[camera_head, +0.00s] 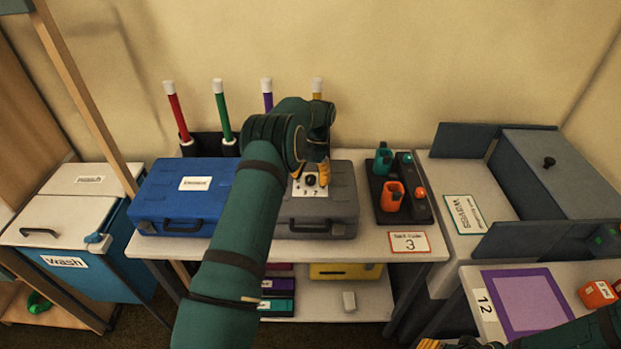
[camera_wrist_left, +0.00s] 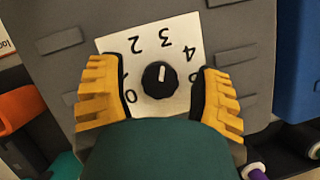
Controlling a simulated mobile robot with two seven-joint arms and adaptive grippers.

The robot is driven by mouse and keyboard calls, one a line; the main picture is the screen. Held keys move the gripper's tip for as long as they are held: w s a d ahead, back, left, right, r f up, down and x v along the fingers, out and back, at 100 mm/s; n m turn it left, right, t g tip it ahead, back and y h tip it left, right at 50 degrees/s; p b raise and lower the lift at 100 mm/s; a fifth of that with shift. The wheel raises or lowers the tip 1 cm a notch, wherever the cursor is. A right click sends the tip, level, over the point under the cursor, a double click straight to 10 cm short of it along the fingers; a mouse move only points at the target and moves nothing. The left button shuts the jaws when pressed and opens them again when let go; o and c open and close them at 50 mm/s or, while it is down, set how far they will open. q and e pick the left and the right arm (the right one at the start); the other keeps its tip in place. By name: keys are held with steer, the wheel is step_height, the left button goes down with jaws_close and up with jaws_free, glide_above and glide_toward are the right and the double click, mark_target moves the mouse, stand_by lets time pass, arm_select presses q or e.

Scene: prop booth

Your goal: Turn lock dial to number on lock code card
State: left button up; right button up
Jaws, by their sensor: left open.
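The lock dial (camera_wrist_left: 160,80) is a black knob on a white number plate (camera_wrist_left: 150,50), on the lid of a grey case (camera_head: 341,207). In the left wrist view its white mark points up, toward the 3. The digits appear upside down there, and some are hidden by the fingers. My left gripper (camera_head: 311,174) is open above the plate, with one yellow finger on each side of the dial and gaps between. The lock code card (camera_head: 409,242) lies at the table's front edge and reads 3. Only a yellow bit of my right gripper (camera_head: 431,344) shows at the bottom edge.
A blue case (camera_head: 184,203) stands left of the grey case. Coloured sticks in a holder (camera_head: 205,145) stand behind. A black tray (camera_head: 400,212) with orange and teal items is to the right.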

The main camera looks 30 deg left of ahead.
arm_select(q)
steer(key=shift+r, duration=0.1)
steer(key=v, duration=0.6)
steer(key=shift+w+r, duration=0.2)
steer(key=shift+r, duration=0.4)
steer(key=shift+w, duration=0.1)
